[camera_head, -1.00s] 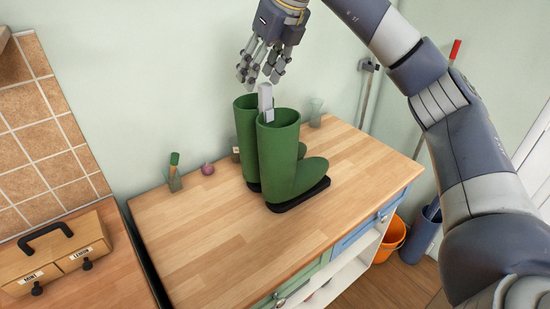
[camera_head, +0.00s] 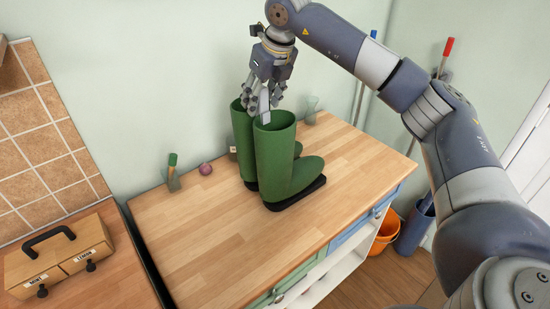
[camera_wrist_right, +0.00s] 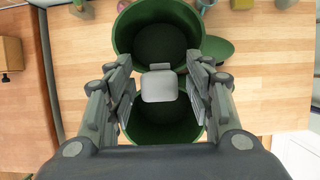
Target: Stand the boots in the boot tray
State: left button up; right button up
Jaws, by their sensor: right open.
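Two green boots with black soles stand upright side by side on the wooden worktop, a nearer boot (camera_head: 274,158) and a farther boot (camera_head: 242,140). A light grey tab (camera_head: 265,103) rises at their rims; the wrist view shows this tab (camera_wrist_right: 159,86) between the two round boot openings. My right gripper (camera_head: 262,102) is open, pointing down just above the boot tops. In the wrist view its fingers (camera_wrist_right: 160,92) are on either side of the tab, with a gap to it. I cannot make out a boot tray. My left gripper is out of view.
A small purple ball (camera_head: 206,169), a small pot with a green-topped item (camera_head: 172,175) and a glass (camera_head: 311,108) stand along the worktop's back. A wooden box with a black handle (camera_head: 62,257) is at left. The worktop's front left is clear. An orange bucket (camera_head: 384,236) stands at right.

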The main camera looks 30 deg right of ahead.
jog(key=shift+f, duration=0.2)
grip_shut()
jog(key=shift+r, duration=0.15)
